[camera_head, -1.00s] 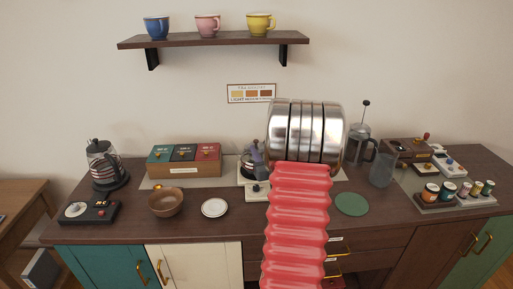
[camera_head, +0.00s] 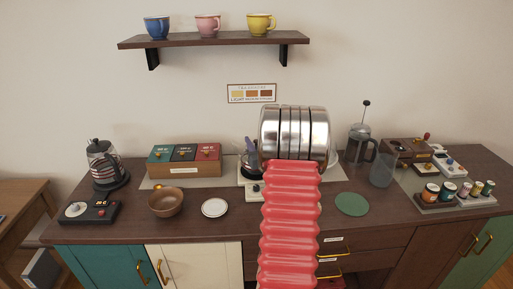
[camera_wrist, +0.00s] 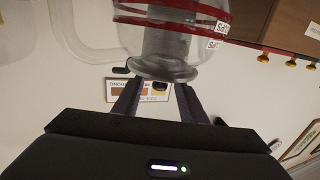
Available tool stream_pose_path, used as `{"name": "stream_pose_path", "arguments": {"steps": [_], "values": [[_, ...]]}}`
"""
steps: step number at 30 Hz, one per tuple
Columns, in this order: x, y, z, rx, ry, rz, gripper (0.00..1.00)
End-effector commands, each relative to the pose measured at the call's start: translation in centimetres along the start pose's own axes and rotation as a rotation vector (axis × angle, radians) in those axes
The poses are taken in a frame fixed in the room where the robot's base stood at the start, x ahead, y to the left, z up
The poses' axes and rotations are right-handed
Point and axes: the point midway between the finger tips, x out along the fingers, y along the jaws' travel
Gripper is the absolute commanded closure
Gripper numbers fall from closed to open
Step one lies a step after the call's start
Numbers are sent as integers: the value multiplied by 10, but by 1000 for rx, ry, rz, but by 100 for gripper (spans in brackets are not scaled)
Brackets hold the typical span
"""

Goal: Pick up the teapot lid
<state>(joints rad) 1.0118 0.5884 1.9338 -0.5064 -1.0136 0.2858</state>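In the wrist view a clear glass teapot (camera_wrist: 188,38) with red bands appears upside down, with its handle at left and a grey cylinder inside. A rounded glass piece (camera_wrist: 162,70) at its mouth looks like the teapot lid. My gripper (camera_wrist: 156,88) has its two dark fingers apart, with nothing seen held between them. The fingertips point toward the lid; I cannot tell how far away it is. In the head view my arm hides the gripper and nearly all of the teapot; only a sliver of glass (camera_head: 334,160) shows.
A purple-handled pot (camera_head: 252,158) stands just left of my arm. A French press (camera_head: 359,146) and a glass jug (camera_head: 383,171) stand to the right. A tea box (camera_head: 184,160), a brown bowl (camera_head: 166,203) and a white saucer (camera_head: 214,208) are left. Counter around the green disc (camera_head: 351,204) is clear.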

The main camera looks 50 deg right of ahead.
Motion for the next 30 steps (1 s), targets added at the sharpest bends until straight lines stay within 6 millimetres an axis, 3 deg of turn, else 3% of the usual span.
{"name": "stream_pose_path", "arguments": {"steps": [17, 30], "values": [[1, 0, 0, 0, 0, 1, 62], [1, 1, 0, 0, 0, 1, 93]]}}
